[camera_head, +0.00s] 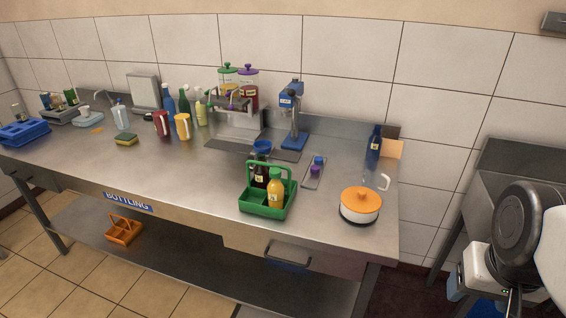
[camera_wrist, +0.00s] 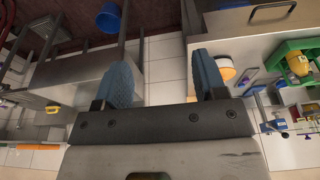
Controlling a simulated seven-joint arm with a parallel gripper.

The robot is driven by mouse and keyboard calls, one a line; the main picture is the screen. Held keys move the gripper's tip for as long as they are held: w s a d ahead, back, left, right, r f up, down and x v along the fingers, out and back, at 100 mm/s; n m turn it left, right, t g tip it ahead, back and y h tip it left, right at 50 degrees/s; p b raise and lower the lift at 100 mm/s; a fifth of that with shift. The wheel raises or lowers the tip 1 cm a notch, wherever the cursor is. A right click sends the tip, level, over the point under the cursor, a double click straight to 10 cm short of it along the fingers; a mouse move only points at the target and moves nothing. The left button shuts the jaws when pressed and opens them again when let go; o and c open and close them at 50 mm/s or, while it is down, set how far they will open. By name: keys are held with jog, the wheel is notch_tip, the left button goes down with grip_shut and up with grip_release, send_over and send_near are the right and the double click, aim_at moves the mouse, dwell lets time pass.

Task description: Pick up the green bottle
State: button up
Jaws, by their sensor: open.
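A dark green bottle (camera_head: 184,104) stands upright at the back of the steel bench, left of centre in the head view. It stands close between a blue bottle (camera_head: 169,103) and a pale yellow bottle (camera_head: 200,108). My gripper (camera_wrist: 162,72) is open in the wrist view, with its two blue-grey fingers wide apart and nothing between them. My arm is at the right edge of the head view, beyond the bench end and far from the green bottle. I cannot make out the green bottle in the wrist view.
A green carrier (camera_head: 268,209) with bottles and an orange-lidded pot (camera_head: 360,205) are on the right of the bench. A blue-based press (camera_head: 291,115) stands at the back. The bench front left of the carrier is clear.

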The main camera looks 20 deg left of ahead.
jog(key=shift+w, duration=0.1)
jog(key=w+a+r, duration=0.2)
jog(key=w+a, duration=0.7)
jog(key=w, duration=0.3)
jog(key=w+a+r, duration=0.3)
jog(key=w+a, duration=0.5)
jog(key=w, duration=0.5)
jog(key=w+a+f, duration=0.3)
jog(key=w+a, duration=0.1)
jog(key=a, duration=0.7)
jog(key=w+a+f+t, duration=0.1)
jog(key=w+a+f, duration=0.2)
jog(key=a, duration=0.9)
jog(key=w+a+f+t, duration=0.1)
jog(key=w+a+f, duration=0.2)
jog(key=w+a, duration=0.3)
jog(key=a, duration=0.5)
jog(key=shift+w+a, duration=0.35)
jog(key=shift+x, duration=1.3)
jog(key=shift+f, duration=0.1)
